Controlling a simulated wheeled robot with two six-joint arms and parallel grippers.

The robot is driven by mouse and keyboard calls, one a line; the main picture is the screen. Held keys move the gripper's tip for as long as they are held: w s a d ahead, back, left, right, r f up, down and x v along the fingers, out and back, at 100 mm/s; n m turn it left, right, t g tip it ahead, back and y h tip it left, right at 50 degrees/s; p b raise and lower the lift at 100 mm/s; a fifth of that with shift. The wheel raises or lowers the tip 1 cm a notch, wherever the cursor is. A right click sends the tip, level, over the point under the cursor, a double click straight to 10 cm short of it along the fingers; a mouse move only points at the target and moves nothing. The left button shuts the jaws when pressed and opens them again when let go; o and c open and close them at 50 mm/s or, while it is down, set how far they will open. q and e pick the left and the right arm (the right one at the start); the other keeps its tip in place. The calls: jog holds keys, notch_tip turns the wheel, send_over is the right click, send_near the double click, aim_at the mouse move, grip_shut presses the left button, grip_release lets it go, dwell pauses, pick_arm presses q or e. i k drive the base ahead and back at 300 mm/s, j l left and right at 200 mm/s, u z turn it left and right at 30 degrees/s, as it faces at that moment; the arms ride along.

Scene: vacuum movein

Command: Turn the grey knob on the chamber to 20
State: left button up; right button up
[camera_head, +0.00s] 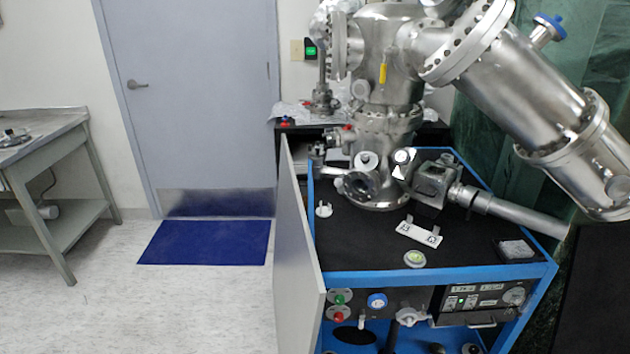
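The steel vacuum chamber (385,75) stands on the black top of a blue-framed cart. Several round, pale parts show on it: one at its upper body (360,90), a whitish disc lower down (366,161) and a small dial-like face (403,156). I cannot tell which one is the grey knob, and no scale numbers are readable. A light grey handle-like knob (410,316) and a grey round knob (514,296) also show on the cart's front panels. Neither of my grippers shows in the head view.
The cart (430,277) has an open grey door panel (298,245) on its left side. A large steel tube (525,90) slants down at the right. Floor (190,310) is clear at the left, with a blue mat (205,242) before a closed door (195,100).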

aim_at(337, 182)
jog(key=j+u, duration=0.45)
jog(key=i+j+u, duration=0.2)
jog(key=j+u, duration=0.25)
jog(key=i+j+u, duration=0.15)
jog(key=j+u, duration=0.3)
jog(key=i+j+u, duration=0.15)
jog(key=i+u, duration=0.15)
jog(key=i, duration=0.35)
jog(key=i+l+z, duration=0.15)
jog(key=i+z, duration=0.55)
jog(key=i, duration=0.2)
jog(key=i+z, duration=0.35)
jog(key=i, duration=0.15)
jog(key=i+z, duration=0.15)
jog(key=i, duration=0.7)
jog(key=i+j+z, duration=0.1)
jog(key=i, duration=0.7)
jog(key=i+z, duration=0.45)
jog(key=i+j+z, duration=0.25)
jog(key=i+z, duration=0.25)
jog(key=i+j+z, duration=0.1)
jog(key=z, duration=0.35)
jog(key=j+z, duration=0.15)
jog(key=z, duration=0.35)
jog(key=i+j+z, duration=0.15)
jog(key=z, duration=0.3)
jog(key=j+z, duration=0.15)
jog(key=z, duration=0.3)
